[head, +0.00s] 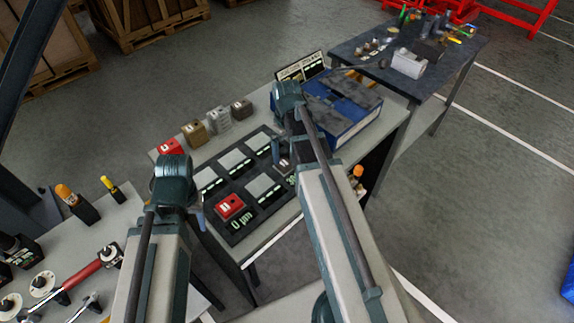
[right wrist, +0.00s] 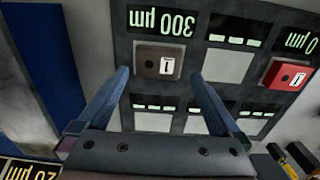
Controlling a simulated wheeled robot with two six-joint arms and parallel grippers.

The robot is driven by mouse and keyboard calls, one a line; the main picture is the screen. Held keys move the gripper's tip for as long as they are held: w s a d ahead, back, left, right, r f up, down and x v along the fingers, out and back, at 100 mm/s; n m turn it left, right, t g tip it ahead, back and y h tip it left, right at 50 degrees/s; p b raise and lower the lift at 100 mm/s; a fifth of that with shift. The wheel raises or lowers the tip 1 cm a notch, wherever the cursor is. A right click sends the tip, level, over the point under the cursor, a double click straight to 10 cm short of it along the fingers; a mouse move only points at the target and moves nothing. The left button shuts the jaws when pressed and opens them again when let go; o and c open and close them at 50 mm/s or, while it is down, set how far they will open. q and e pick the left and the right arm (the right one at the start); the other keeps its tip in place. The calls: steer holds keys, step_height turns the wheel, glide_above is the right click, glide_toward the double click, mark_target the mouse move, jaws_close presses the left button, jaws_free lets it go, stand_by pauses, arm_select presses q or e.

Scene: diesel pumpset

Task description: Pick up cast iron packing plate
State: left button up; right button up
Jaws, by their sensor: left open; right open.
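A dark grey-brown block with a white label (right wrist: 160,60) sits on the 300 µm pad of the dark board; it also shows in the head view (head: 283,164), partly hidden by my right arm. Another dark block (head: 241,108) stands at the back of the table, right of a light grey block (head: 219,120), a brass-coloured block (head: 194,133) and a red block (head: 168,147). I cannot tell which is cast iron. My right gripper (right wrist: 163,95) is open and empty, its fingertips short of the 300 µm block, one towards each side. My left gripper (head: 198,203) is open, left of the board.
The board (head: 262,208) has several pale pads and a red block (head: 230,206) at 0 µm. A blue case (head: 345,112) stands right of my right gripper. A tool bench (head: 115,215) is at left; a dark cluttered table (head: 455,65) stands behind at right.

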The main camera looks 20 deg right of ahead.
mark_target(287, 161)
steer(key=shift+w+d+f+b, duration=0.1)
steer(key=shift+w+f+b, duration=0.05)
steer(key=shift+f+b, duration=2.45)
jaws_close()
